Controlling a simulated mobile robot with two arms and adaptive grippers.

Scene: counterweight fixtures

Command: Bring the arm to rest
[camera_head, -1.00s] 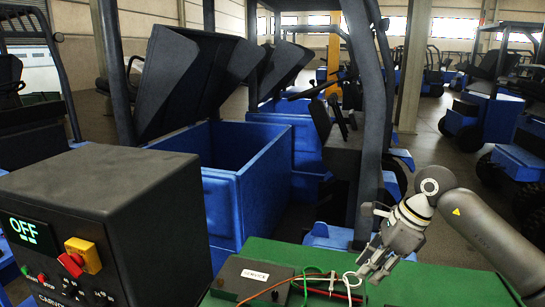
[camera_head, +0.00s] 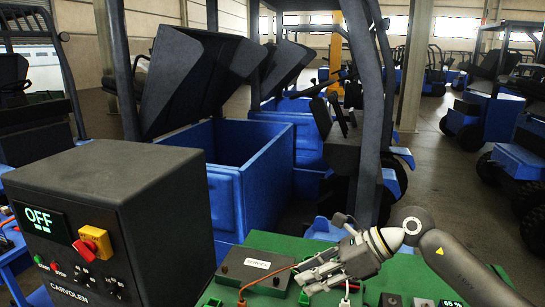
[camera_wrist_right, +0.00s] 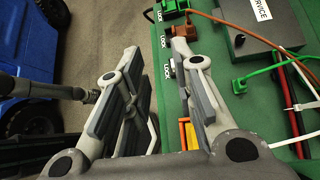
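My right gripper (camera_head: 312,272) comes in from the right, low over the green bench (camera_head: 290,245), just right of the dark box with a white label (camera_head: 256,266). In the right wrist view the two fingers of this gripper (camera_wrist_right: 155,85) are spread apart. Only the bench edge and floor show between them. The right finger is over the bench side, near an orange plug (camera_wrist_right: 183,32) and LOCK labels. The labelled box (camera_wrist_right: 265,35) reads SERVICE there. Whether a finger touches anything is unclear. My left gripper does not show.
A dark control box (camera_head: 150,190) with an OFF display and a red-yellow switch stands at left. An orange cable (camera_wrist_right: 230,20), a green plug (camera_wrist_right: 240,85) and red and black cables (camera_wrist_right: 290,105) lie on the bench. Blue vehicles (camera_head: 225,195) stand behind.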

